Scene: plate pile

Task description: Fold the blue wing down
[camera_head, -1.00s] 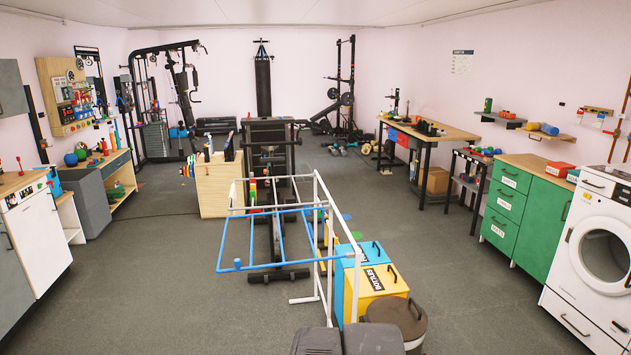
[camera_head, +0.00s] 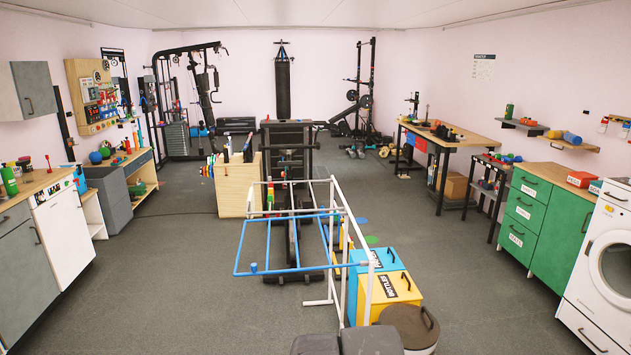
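The blue wing (camera_head: 300,270) is a rectangular frame of thin blue bars on a white drying rack (camera_head: 352,220). It stands out to the left of the rack, raised and roughly level above the floor. A small blue knob (camera_head: 253,267) sits on its near bar towards the left. The rack's white posts stand on its right side. My gripper is not in view. Dark grey parts at the bottom edge look like my own body, and they are apart from the wing in the picture.
A blue bin (camera_head: 358,283) and a yellow bin (camera_head: 398,288) stand against the rack's right side, with a round brown-lidded bin (camera_head: 410,325) nearer. Black gym equipment (camera_head: 290,150) and a wooden crate (camera_head: 237,190) stand beyond. The floor left of the wing is clear.

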